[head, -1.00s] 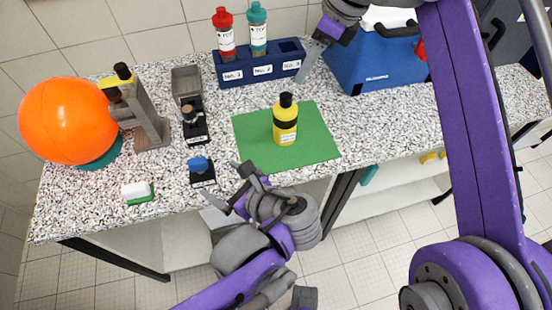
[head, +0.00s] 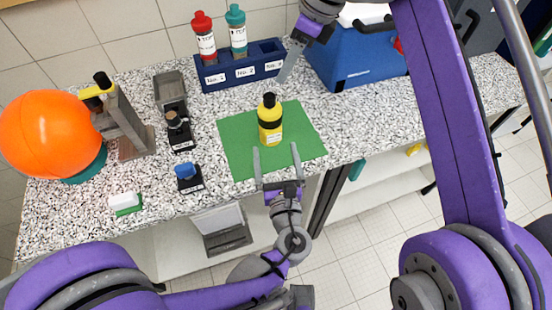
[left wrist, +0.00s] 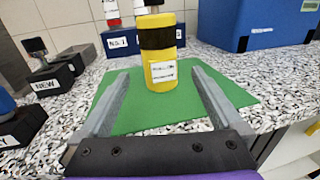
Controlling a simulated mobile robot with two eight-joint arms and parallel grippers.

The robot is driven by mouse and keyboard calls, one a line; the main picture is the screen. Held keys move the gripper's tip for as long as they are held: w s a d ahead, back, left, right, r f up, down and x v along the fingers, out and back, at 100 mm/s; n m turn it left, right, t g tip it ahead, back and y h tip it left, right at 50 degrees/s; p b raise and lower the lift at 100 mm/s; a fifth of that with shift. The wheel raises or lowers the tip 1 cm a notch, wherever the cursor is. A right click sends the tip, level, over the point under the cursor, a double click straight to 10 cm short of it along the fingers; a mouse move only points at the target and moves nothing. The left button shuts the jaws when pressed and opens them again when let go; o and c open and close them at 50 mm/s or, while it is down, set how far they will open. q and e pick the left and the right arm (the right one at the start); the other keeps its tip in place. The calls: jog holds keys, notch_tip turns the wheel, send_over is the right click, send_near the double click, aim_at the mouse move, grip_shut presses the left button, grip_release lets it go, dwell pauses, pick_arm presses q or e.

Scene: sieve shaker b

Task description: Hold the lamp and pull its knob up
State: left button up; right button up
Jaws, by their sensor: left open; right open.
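A yellow bottle-shaped body with a black band and black top, which I take to be the lamp (head: 270,124), stands upright on a green mat (head: 235,150). It also shows in the left wrist view (left wrist: 162,72), with a white label facing me; its top is cut off there. My left gripper (head: 276,148) is open and empty at the mat's front part. Its fingers point at the lamp, one on each side of its line, with a gap before it. My right gripper (head: 289,65) is open, above the back of the counter by the blue case; one finger shows clearly.
A blue rack (head: 240,72) holds a red-capped bottle (head: 205,40) and a teal-capped bottle (head: 237,32). A blue case (head: 345,60) stands right of it. Left are stamps (head: 188,177), a grey stand (head: 125,120), an orange ball (head: 50,132) and a sponge (head: 125,203).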

aim_at(272, 135)
pick_arm(q)
jog(key=w, duration=0.6)
jog(key=w+a, duration=0.1)
jog(key=w, duration=0.2)
